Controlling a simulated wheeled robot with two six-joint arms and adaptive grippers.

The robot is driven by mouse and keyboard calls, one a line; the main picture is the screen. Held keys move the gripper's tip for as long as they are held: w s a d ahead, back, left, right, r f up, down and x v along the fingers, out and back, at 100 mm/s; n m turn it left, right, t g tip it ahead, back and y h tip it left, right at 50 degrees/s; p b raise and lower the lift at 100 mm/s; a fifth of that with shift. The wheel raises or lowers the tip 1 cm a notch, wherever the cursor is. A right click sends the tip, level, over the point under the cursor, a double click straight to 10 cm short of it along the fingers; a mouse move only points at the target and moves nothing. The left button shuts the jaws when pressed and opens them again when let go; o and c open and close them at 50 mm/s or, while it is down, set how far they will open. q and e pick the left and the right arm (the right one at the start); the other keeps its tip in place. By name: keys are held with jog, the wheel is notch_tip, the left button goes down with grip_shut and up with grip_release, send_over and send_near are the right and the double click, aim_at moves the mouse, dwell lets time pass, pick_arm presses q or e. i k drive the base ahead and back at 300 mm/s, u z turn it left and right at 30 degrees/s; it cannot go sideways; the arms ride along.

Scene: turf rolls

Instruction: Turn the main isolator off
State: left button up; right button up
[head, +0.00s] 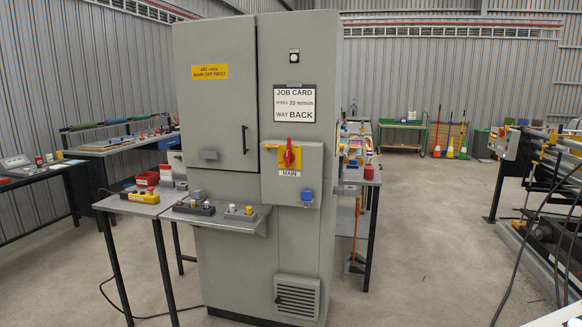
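The main isolator (290,156) is a red rotary handle on a yellow plate, in the head view. It is mounted on a grey box (269,186) on the right front of a tall grey cabinet (224,115). A label reading MAIN (289,174) sits just below it. The red handle looks roughly upright. A blue socket-like part (307,196) is at the lower right of the box. Neither of my grippers shows in this view.
A small shelf (232,221) with control blocks juts from the cabinet front. A side table (128,207) holds a yellow pendant (139,197); a cable lies on the floor nearby. Workbenches stand left and behind, machinery (550,200) at right. The floor (420,240) right of the cabinet is clear.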

aim_at(289, 158)
jog(key=u, duration=0.05)
jog(key=k, duration=0.4)
jog(key=u, duration=0.15)
jog(key=i, duration=1.65)
jog(key=z, duration=0.45)
